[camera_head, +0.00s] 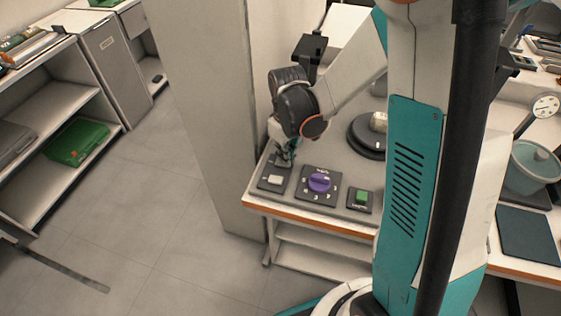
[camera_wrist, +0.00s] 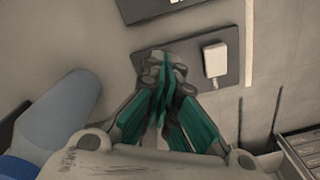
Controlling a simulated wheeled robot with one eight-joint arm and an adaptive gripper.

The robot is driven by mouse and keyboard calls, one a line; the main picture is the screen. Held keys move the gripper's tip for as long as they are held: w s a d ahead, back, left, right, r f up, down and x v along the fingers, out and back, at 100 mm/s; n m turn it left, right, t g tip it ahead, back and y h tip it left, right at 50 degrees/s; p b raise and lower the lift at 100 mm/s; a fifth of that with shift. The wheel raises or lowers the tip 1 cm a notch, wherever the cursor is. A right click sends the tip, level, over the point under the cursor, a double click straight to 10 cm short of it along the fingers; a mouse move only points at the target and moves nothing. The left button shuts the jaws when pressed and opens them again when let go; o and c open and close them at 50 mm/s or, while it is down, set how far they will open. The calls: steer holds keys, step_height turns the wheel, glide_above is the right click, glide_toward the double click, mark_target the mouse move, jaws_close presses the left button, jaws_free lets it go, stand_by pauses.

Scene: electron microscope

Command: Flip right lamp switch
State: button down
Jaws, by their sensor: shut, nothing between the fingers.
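A white switch (camera_head: 275,179) sits on a small dark plate at the left front corner of the table. In the wrist view the white switch (camera_wrist: 214,60) stands at the right part of its dark plate (camera_wrist: 190,82). My gripper (camera_head: 284,160) points down over the back of this plate in the head view. In the wrist view my gripper (camera_wrist: 160,62) is shut and empty, its fingertips over the plate, beside and left of the switch with a small gap. I cannot tell whether the tips touch the plate. No lamp label on the switch can be read.
A panel with a purple dial (camera_head: 320,183) and one with a green button (camera_head: 361,196) lie right of the switch. A round black base (camera_head: 368,135) stands behind them. A tall pale panel (camera_head: 205,100) rises left of the table. Floor at left is mostly clear.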

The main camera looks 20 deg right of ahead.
steer(key=shift+f+b, duration=0.3)
steer(key=shift+f, duration=0.1)
steer(key=shift+r, duration=0.15)
steer(key=shift+r+p, duration=2.5)
steer(key=shift+r, duration=0.9)
steer(key=shift+r, duration=0.2)
steer(key=s+r+m+t, duration=0.4)
steer(key=s+r+t, duration=0.3)
steer(key=s+r, duration=0.8)
step_height(320, 180, up, 2)
steer(key=shift+r+m, duration=0.25)
steer(key=shift+m, duration=0.15)
